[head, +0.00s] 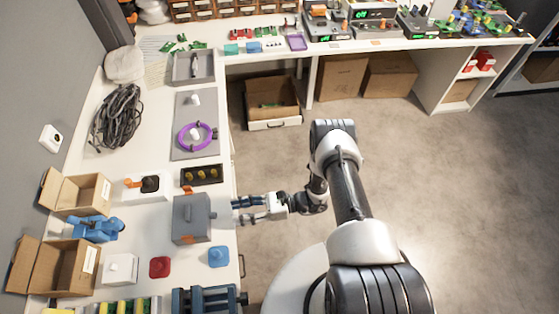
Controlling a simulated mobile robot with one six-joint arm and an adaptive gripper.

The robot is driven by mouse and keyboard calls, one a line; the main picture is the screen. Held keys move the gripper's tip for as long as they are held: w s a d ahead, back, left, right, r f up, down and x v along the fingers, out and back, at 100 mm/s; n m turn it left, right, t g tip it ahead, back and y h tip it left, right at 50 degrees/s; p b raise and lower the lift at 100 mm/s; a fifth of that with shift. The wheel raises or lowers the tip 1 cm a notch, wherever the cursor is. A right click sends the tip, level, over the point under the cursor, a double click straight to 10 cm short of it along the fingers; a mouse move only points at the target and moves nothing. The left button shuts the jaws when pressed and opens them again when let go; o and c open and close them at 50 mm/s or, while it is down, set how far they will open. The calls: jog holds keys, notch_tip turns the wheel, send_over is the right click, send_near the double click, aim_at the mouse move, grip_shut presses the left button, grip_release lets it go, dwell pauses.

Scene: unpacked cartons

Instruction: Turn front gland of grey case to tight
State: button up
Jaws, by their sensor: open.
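The grey case (192,232) stands on the white table near its right edge in the head view. A small darker grey part shows on its top. The front gland cannot be made out for certain at this size. My gripper (237,211) is just right of the case, at the table's edge, pointing left toward the case's right side. A small gap seems to lie between the fingertips and the case, but contact cannot be ruled out from this view.
A black tray with yellow parts (202,175) lies just behind the case. A blue block (219,257), a red block (160,267) and a dark blue vise-like device (205,299) are in front. Open cartons (67,268) stand left. The floor (440,170) right of the table is clear.

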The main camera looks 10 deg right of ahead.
jog(key=d, duration=1.1)
notch_tip(320, 180, up, 24)
jog(key=d+n+g+h+b, duration=0.2)
jog(key=n+g+h, duration=0.3)
jog(key=n+h, duration=0.4)
jog(key=shift+r+n+b, duration=0.15)
jog(key=shift+n+b, duration=0.3)
jog(key=shift+n, duration=1.25)
jog(key=shift+w+d, duration=0.1)
